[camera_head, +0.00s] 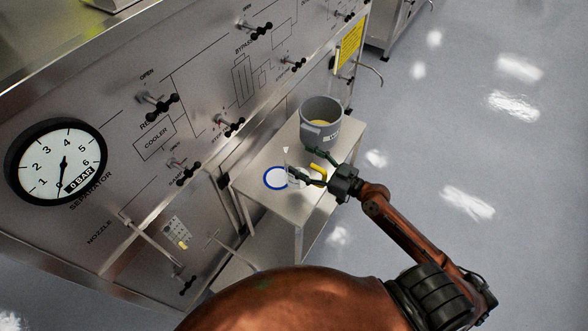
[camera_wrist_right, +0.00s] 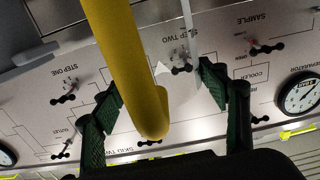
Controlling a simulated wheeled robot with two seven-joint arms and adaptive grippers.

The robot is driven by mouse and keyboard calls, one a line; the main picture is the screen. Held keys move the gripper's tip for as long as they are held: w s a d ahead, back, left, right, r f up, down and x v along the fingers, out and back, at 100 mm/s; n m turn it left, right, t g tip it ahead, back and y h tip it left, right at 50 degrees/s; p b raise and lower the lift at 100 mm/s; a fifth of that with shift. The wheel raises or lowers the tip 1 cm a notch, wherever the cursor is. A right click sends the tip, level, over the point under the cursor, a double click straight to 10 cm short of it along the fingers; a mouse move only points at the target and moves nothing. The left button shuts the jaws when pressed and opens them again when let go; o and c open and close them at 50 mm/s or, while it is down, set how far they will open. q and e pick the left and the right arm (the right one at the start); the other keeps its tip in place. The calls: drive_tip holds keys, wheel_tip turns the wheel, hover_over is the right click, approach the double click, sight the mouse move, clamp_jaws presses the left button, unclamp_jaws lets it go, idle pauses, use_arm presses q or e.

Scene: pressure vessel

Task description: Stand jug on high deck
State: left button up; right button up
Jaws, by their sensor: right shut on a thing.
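My right gripper (camera_head: 318,168) reaches over the small steel table and is shut on the jug (camera_head: 290,160). The jug looks pale and see-through, with a yellow handle (camera_head: 319,173). In the right wrist view, the yellow handle (camera_wrist_right: 128,70) stands between the green fingers of the right gripper (camera_wrist_right: 160,88). The jug is partly hidden by the fingers, and I cannot tell whether its base touches the table. The table's top deck (camera_head: 262,158) carries a white disc with a blue ring (camera_head: 276,178), just left of the jug. My left gripper is out of view.
A grey bucket (camera_head: 321,135) with a label and something yellow inside stands at the back of the top deck. A lower steel surface (camera_head: 245,262) shows below. The panel (camera_head: 110,115) with valve knobs and a gauge (camera_head: 57,162) runs along the left. Floor at right is clear.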

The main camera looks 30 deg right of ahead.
drive_tip(key=f, duration=0.1)
drive_tip(key=w+a+f, duration=0.1)
drive_tip(key=f, duration=0.1)
drive_tip(key=w+a+f, duration=0.1)
drive_tip(key=shift+a+f, duration=0.15)
drive_tip(key=shift+a, duration=0.05)
drive_tip(key=shift+w+a+f+b, duration=0.15)
drive_tip(key=shift+f+b, duration=0.1)
drive_tip(key=shift+f, duration=0.75)
drive_tip(key=shift+a+f+b, duration=0.15)
drive_tip(key=shift+f+b, duration=0.1)
drive_tip(key=shift+f, duration=0.75)
drive_tip(key=shift+f, duration=0.15)
drive_tip(key=o, duration=1.7)
drive_tip(key=shift+c, duration=0.2)
